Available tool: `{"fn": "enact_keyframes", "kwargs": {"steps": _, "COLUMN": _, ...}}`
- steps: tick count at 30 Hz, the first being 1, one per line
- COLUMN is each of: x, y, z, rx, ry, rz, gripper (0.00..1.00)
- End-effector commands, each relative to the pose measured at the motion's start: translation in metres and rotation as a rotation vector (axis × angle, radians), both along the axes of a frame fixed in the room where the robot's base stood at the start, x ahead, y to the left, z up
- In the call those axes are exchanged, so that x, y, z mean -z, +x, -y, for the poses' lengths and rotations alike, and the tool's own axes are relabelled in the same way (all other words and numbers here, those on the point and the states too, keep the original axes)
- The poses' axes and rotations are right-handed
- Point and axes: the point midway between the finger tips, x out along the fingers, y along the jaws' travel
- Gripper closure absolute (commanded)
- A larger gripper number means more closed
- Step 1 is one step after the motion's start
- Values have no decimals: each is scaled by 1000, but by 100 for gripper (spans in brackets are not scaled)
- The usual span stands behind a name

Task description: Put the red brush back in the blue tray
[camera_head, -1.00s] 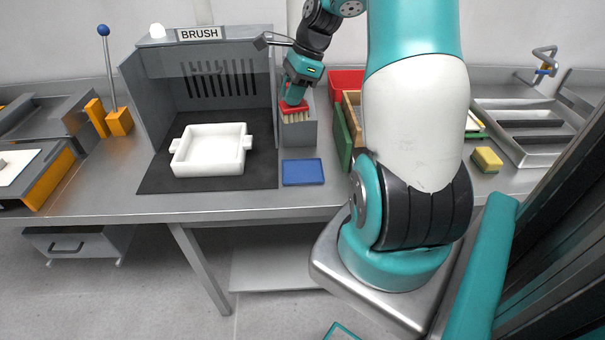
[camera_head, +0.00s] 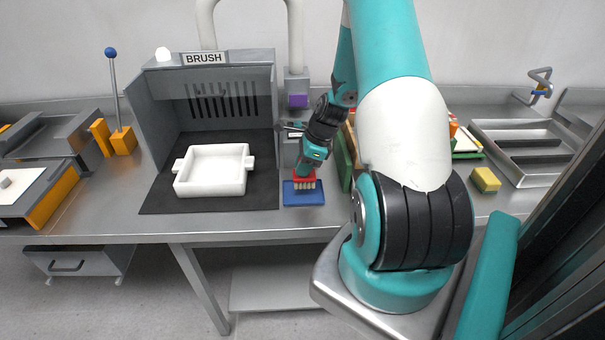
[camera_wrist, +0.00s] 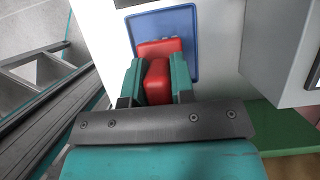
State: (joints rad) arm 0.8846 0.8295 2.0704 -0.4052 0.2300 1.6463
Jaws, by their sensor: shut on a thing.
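The red brush (camera_head: 304,177) has a red back and pale bristles pointing down. My gripper (camera_head: 307,169) is shut on it and holds it upright over the blue tray (camera_head: 290,198). The bristles are at or just above the tray; I cannot tell whether they touch. In the wrist view, the red brush (camera_wrist: 158,78) sits between the two teal fingers of my gripper (camera_wrist: 157,82). The blue tray (camera_wrist: 186,28) shows behind and around it, and the brush hides part of the tray.
Left of the tray, a white square dish (camera_head: 212,172) sits on a dark mat (camera_head: 160,200) in the grey BRUSH booth (camera_head: 158,110). A green panel (camera_head: 343,160) stands close on the right. A yellow sponge (camera_head: 485,180) lies farther right. The table's front edge is near the tray.

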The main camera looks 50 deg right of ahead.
Motion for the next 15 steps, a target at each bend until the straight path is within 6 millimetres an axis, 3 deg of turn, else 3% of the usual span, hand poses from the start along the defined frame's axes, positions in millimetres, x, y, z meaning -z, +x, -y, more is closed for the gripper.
{"fn": "enact_keyframes", "kwargs": {"steps": 6, "x": 30, "y": 0, "z": 0, "rx": -1, "ry": 2, "rz": -2, "gripper": 100}}
{"fn": "enact_keyframes", "kwargs": {"steps": 15, "x": 34, "y": 0, "z": 0, "rx": 0, "ry": 1, "rz": -1, "gripper": 100}}
